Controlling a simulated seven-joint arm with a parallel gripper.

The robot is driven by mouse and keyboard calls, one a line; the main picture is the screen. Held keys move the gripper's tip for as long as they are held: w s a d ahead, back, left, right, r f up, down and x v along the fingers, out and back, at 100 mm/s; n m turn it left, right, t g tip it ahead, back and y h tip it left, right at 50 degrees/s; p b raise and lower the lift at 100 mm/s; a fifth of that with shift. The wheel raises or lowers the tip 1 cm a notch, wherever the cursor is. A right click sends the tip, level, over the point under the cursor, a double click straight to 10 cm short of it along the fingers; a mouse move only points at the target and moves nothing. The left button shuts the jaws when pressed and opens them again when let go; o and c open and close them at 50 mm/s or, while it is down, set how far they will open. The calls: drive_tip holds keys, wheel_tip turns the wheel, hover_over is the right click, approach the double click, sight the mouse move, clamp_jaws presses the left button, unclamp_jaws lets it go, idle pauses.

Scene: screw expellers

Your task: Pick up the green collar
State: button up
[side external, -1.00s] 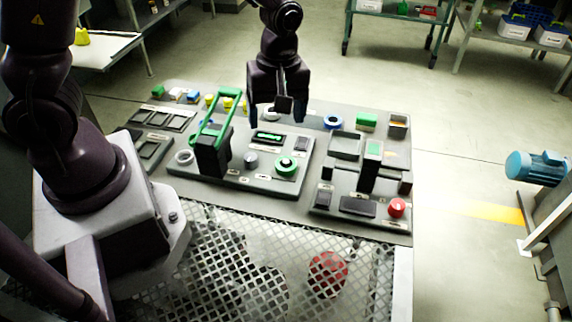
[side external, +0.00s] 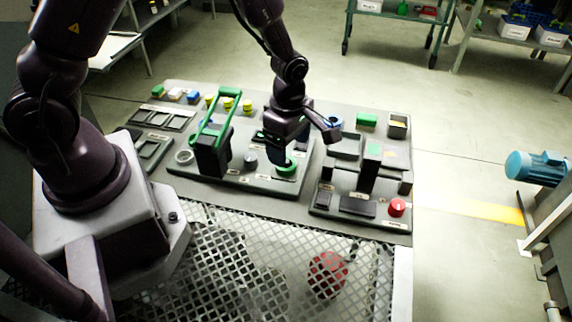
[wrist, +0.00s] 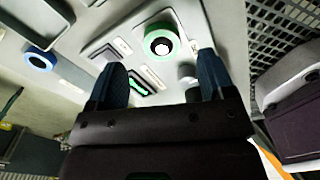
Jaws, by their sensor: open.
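The green collar (side external: 287,172) sits on the grey fixture board, partly hidden behind a finger of my gripper in the side view. In the wrist view the collar (wrist: 149,37) is a green ring around a black and white centre, beyond the fingertips. My gripper (side external: 302,147) is open and points down just above the collar. Its two dark fingers also show in the wrist view (wrist: 161,70), spread apart with nothing between them. I cannot tell the exact gap between fingertips and collar.
A black block with a tall green handle (side external: 211,150) stands left of the collar. A grey knob (side external: 250,160) is close beside it. A right-hand board carries a dark upright post (side external: 369,175) and a red button (side external: 397,207). A blue ring (wrist: 40,60) lies farther off.

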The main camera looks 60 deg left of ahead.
sight(288, 162)
wheel_tip(288, 162, down, 5)
drive_tip(key=shift+s+f, duration=0.1)
drive_tip(key=shift+c, duration=0.4)
drive_tip(key=shift+a, duration=0.1)
drive_tip(key=c, duration=1.1)
drive_tip(key=shift+o, duration=0.2)
